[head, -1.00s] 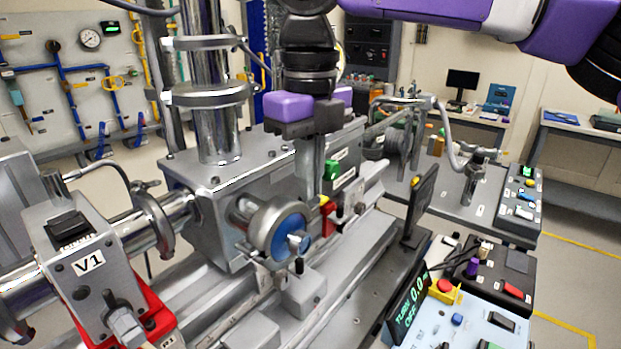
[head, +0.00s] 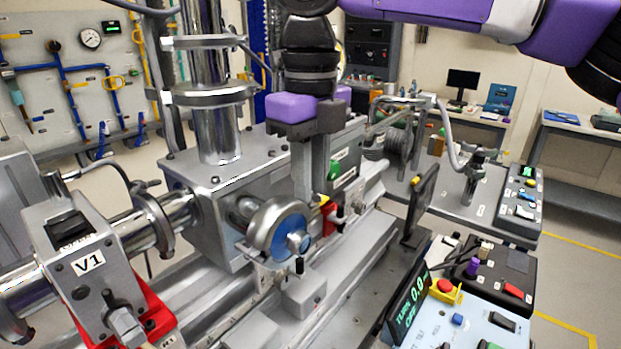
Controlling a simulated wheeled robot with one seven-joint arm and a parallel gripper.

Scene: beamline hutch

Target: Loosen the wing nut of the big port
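The big port looks to be the round grey flange (head: 262,222) with a blue face on the front of the grey chamber. A small silver fitting, which seems to be the wing nut (head: 298,242), sits at the front of the blue face. My gripper (head: 312,203) points down from its purple body, just above and behind the flange's right edge in the picture. Its fingers show nearly edge-on, close together, and the gap between them is unclear. I see nothing held, and the fingertips look apart from the wing nut.
A small black-topped post (head: 299,266) stands on a block just below the port. Valve V1 (head: 88,264) stands left, a dark upright screen (head: 420,206) right, and a control panel (head: 470,325) front right.

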